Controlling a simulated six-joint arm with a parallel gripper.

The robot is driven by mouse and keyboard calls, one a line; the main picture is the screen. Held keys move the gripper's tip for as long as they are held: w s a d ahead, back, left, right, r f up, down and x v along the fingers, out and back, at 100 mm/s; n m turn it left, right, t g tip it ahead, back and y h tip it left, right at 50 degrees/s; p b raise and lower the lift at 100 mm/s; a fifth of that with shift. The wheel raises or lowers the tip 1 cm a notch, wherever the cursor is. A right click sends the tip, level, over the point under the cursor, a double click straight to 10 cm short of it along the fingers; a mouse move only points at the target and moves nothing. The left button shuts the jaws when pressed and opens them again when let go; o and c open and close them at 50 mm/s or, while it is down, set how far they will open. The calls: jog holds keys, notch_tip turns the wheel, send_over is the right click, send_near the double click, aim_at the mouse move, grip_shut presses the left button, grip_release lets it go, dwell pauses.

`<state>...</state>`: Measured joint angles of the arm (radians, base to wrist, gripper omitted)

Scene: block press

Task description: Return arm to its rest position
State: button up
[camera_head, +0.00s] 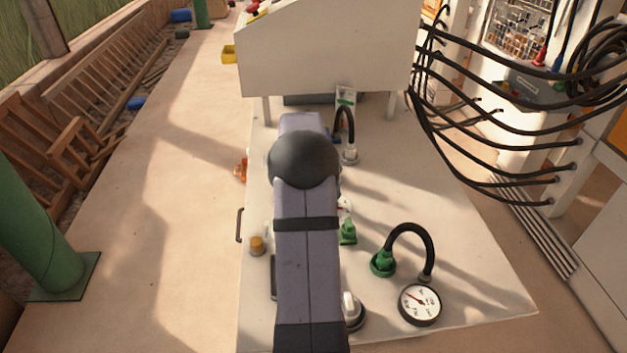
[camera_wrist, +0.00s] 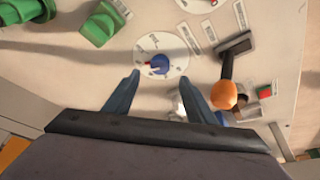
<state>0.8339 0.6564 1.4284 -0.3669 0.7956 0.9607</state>
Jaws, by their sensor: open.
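My gripper (camera_wrist: 162,92) shows in the wrist view with its two blue-grey fingers spread apart and nothing between them. A white round dial with a blue and red knob (camera_wrist: 158,64) lies beyond the fingertips on the panel. In the head view my arm stretches forward over the white panel table (camera_head: 460,290) and hides its middle strip. The gripper itself is hidden there.
A lever with an orange ball (camera_wrist: 223,94) stands close to the right finger. Green fittings (camera_wrist: 100,24) are at upper left. In the head view, a pressure gauge (camera_head: 420,304), a black hose (camera_head: 411,230) and a white housing (camera_head: 325,55) stand around the arm. Black cables (camera_head: 490,120) hang at right.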

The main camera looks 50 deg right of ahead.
jog(key=w+a+n, duration=0.1)
jog(key=a, duration=0.3)
jog(key=w+a+n, duration=0.1)
jog(key=a, duration=0.2)
jog(key=w+a+n+y, duration=0.1)
jog(key=a+n, duration=0.1)
jog(key=a, duration=0.2)
jog(key=shift+w+a+r+t, duration=0.3)
jog(key=shift+r, duration=0.05)
jog(key=s+a+n+y, duration=0.15)
jog(key=a+n, duration=0.45)
jog(key=a, duration=1.1)
jog(key=s+a+f+n+y, duration=0.25)
jog(key=s+a+n, duration=0.55)
jog(key=s+a, duration=0.7)
notch_tip(320, 180, up, 14)
jog(key=w+a+p, duration=0.2)
jog(key=p, duration=1.2)
jog(key=shift+h, duration=0.3)
jog(key=shift+a+f, duration=0.1)
jog(key=shift+f, duration=0.05)
